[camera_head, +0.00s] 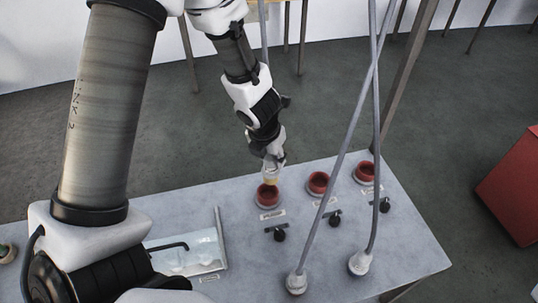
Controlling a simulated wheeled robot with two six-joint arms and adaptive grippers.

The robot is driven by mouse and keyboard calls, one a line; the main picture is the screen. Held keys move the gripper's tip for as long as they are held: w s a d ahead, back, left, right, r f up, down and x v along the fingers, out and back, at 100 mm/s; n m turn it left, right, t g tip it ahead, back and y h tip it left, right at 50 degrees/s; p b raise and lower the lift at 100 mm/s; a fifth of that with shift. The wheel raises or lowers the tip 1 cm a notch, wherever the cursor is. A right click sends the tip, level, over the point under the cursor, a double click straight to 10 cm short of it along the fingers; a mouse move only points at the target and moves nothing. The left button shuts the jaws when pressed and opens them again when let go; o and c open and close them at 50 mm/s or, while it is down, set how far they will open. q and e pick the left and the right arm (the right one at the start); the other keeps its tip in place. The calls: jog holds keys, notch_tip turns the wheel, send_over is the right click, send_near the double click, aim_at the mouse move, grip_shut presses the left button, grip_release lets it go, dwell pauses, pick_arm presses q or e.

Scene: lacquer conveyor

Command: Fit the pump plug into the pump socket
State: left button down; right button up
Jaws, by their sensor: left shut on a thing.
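My left gripper (272,166) is shut on the pump plug, which is mostly hidden by the fingers. A small yellow part (270,181) shows just under the fingertips. It is right above the leftmost red ring socket (268,196) on the grey table. I cannot tell whether the plug touches or enters this socket. Two similar red sockets, a middle one (318,183) and a right one (365,173), stand to its right with dark openings. Small labels lie in front of the sockets, too small to read, so I cannot confirm which is the pump socket. My right gripper is not in view.
Two pale plugs (296,283) (360,263) with long grey cables stand at the table's front. Black fittings (279,235) sit before the sockets. A red box (514,190) is beyond the right edge.

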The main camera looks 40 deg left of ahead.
pick_arm(q)
jog(key=shift+s+a+f, duration=0.1)
jog(key=shift+a+f, duration=0.1)
jog(key=shift+s+a+f+b, duration=0.2)
jog(key=shift+a+f+b, duration=0.35)
jog(key=shift+f+b, duration=0.3)
jog(key=f+b, duration=0.3)
jog(key=shift+w+d, duration=0.2)
jog(key=shift+d, duration=0.2)
jog(key=shift+f, duration=0.1)
jog(key=shift+s+a, duration=0.1)
jog(key=shift+a, duration=0.1)
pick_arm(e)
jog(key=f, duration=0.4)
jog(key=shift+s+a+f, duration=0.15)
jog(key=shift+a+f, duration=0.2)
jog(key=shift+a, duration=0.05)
pick_arm(q)
jog(key=shift+d, duration=0.15)
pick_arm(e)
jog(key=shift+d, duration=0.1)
pick_arm(q)
jog(key=shift+f+b, duration=1.9)
jog(key=shift+b, duration=0.3)
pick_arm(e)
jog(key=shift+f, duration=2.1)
